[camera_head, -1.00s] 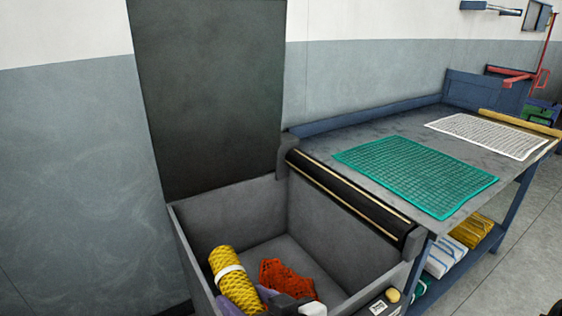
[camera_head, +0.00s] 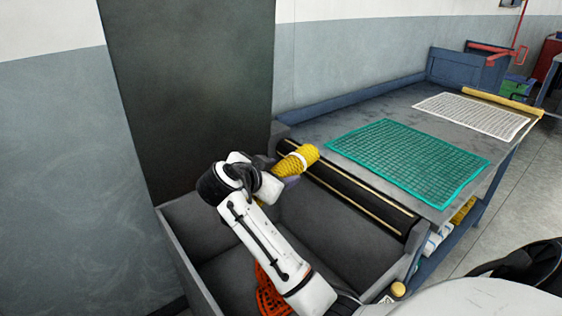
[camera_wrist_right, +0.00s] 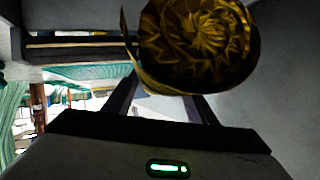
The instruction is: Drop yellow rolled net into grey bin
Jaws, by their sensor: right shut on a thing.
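The yellow rolled net (camera_head: 297,161) has a white band around it. My right gripper (camera_head: 290,180) is shut on it and holds it raised over the back of the grey bin (camera_head: 338,232), near the black-edged side facing the table. In the right wrist view the roll's spiral end (camera_wrist_right: 198,45) shows between the dark fingers (camera_wrist_right: 165,100). The bin is open, and my right arm hides part of its inside. My left gripper is not in view.
An orange-red net (camera_head: 268,292) lies in the bin, partly behind my arm. The bin's dark lid (camera_head: 190,85) stands upright at the back. A table to the right carries a green net (camera_head: 410,158) and a white net (camera_head: 470,115). A yellow roll (camera_head: 503,105) lies at its far edge.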

